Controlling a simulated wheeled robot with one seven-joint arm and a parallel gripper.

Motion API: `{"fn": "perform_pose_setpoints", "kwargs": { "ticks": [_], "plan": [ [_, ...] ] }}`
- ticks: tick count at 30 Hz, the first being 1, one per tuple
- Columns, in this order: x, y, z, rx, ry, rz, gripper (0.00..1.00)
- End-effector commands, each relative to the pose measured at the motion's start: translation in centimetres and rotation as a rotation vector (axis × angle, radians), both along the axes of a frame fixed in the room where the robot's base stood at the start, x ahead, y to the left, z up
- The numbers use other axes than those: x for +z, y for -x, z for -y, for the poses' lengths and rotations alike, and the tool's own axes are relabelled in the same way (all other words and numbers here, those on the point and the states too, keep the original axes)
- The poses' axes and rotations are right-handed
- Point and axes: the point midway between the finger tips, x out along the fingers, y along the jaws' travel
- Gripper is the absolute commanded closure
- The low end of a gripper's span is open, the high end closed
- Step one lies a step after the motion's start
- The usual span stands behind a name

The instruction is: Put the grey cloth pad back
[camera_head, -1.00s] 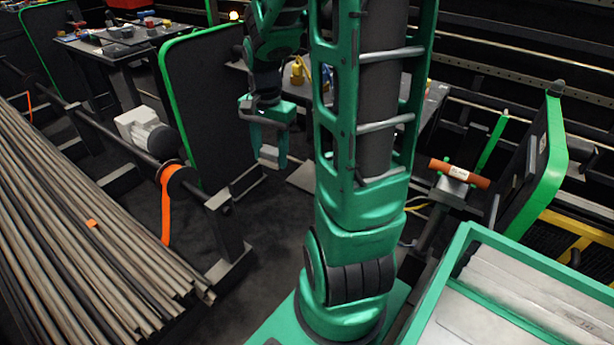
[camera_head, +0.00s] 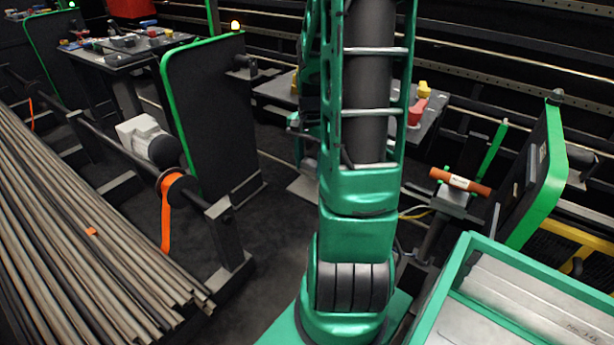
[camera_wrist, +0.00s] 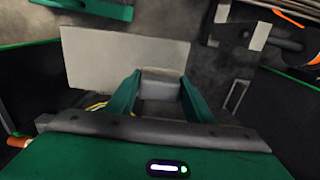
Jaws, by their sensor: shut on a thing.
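The grey cloth pad (camera_wrist: 161,88) shows in the wrist view as a small light-grey block between the two green fingers. My gripper (camera_wrist: 160,76) is shut on it, with a finger on either side. Below them is a larger flat light-grey plate, and the pad looks held above it; the gap cannot be judged. In the head view my own green arm hides the gripper and the pad. The pad's underside is hidden.
A dark worktable (camera_head: 274,91) with a yellow and a red item (camera_head: 417,110) stands behind my arm. A green-edged black panel (camera_head: 212,115) is at left, beside long rods (camera_head: 75,235). A green-rimmed tray (camera_head: 455,262) is at front right. Dark floor lies clear between.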

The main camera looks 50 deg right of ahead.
Motion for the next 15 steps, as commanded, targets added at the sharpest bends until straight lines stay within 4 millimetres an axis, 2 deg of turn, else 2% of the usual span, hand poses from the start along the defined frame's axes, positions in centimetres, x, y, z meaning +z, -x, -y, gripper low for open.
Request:
{"fn": "perform_pose_setpoints", "kwargs": {
  "ticks": [9,15],
  "plan": [
    [-3.7,0.1,0.0,-0.001,-0.002,-0.002,0.8],
    [-4.0,0.0,0.0,0.001,0.0,0.0,0.8]
  ]
}}
